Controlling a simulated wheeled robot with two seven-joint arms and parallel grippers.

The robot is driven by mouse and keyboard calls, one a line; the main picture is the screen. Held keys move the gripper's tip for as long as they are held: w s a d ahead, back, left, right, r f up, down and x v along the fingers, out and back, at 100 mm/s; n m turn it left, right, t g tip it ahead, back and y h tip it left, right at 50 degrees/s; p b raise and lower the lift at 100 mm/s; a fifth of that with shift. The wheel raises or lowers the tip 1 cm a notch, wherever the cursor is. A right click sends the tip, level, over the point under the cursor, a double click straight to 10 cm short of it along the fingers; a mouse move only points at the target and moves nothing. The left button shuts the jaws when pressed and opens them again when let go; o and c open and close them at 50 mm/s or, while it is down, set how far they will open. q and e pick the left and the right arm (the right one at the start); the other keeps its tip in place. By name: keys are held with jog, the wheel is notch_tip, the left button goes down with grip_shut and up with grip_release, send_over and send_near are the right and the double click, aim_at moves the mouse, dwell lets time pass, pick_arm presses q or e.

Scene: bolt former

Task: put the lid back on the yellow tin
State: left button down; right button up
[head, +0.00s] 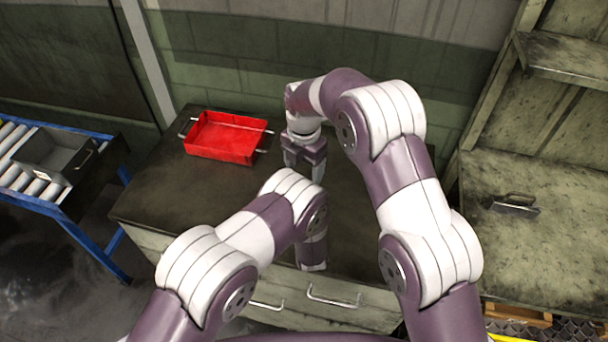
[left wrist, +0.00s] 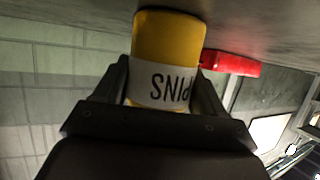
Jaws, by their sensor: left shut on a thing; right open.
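In the head view the tin and left fingers are hidden behind my left arm. My right gripper (head: 304,168) is open and points down over the worktop, right of the red tray. I cannot make out the lid in either view.
The red tray (head: 222,155) with metal handles stands at the back left of the dark worktop (head: 165,195); it also shows in the left wrist view (left wrist: 232,64). A roller conveyor with a grey bin (head: 55,155) is at the left. Shelving with a dark-handled object (head: 515,204) is at the right. The worktop's left front is clear.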

jog(key=shift+f, duration=0.15)
notch_tip(320, 180, down, 8)
jog(key=shift+r, duration=0.1)
dwell(0.5)
jog(key=c, duration=0.9)
jog(key=o, duration=1.2)
jog(key=shift+c, duration=0.2)
